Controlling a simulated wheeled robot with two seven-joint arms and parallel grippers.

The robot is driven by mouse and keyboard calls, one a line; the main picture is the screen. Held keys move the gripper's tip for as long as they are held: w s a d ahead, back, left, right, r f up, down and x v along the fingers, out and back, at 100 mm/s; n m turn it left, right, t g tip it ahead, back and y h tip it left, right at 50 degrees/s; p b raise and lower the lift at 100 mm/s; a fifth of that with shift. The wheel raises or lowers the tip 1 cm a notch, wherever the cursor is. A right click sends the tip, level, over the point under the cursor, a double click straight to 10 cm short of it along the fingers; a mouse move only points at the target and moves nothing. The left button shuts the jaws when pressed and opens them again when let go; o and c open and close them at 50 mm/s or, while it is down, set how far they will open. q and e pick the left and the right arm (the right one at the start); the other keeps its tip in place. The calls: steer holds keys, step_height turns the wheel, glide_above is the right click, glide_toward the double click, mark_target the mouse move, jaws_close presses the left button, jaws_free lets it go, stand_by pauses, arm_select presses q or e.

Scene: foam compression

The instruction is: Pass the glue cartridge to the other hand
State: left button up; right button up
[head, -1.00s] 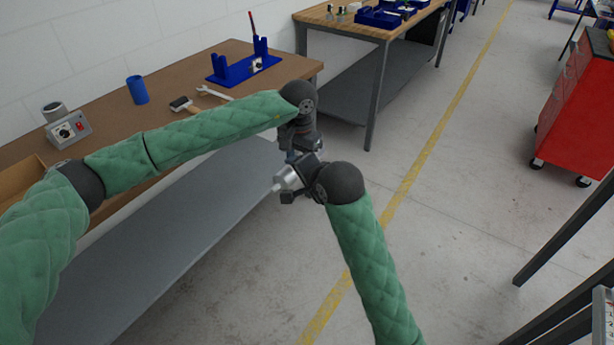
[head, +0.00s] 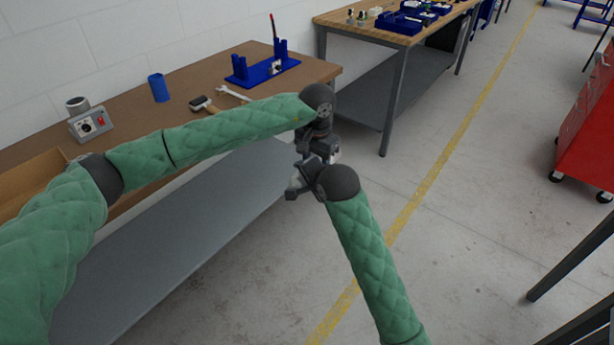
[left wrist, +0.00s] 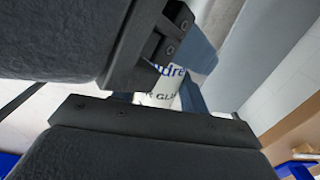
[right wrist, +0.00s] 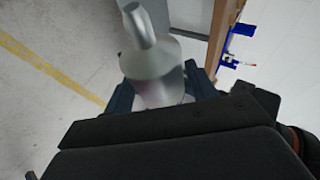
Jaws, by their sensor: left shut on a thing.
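The glue cartridge, silver with a nozzle, is held in the air between my two grippers; in the head view its silver part (head: 295,181) shows at the left of the grippers. In the left wrist view its white labelled body (left wrist: 165,92) shows between the fingers of my left gripper (left wrist: 155,95), which is shut on it. In the right wrist view its silver shoulder and nozzle (right wrist: 152,62) point away, between the blue-grey fingers of my right gripper (right wrist: 160,95). Whether those fingers press on it cannot be told. In the head view my left gripper (head: 318,143) and right gripper (head: 308,174) overlap closely.
A brown workbench (head: 185,120) at left carries a blue stand (head: 262,70), a blue cup (head: 158,88), a brush (head: 203,104) and a grey switch box (head: 90,124). A second bench (head: 400,35) stands behind; a red cabinet (head: 590,140) is at right. The floor between is clear.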

steer(key=c, duration=0.7)
arm_select(q)
steer(key=o, duration=1.3)
arm_select(e)
steer(key=shift+c, duration=1.1)
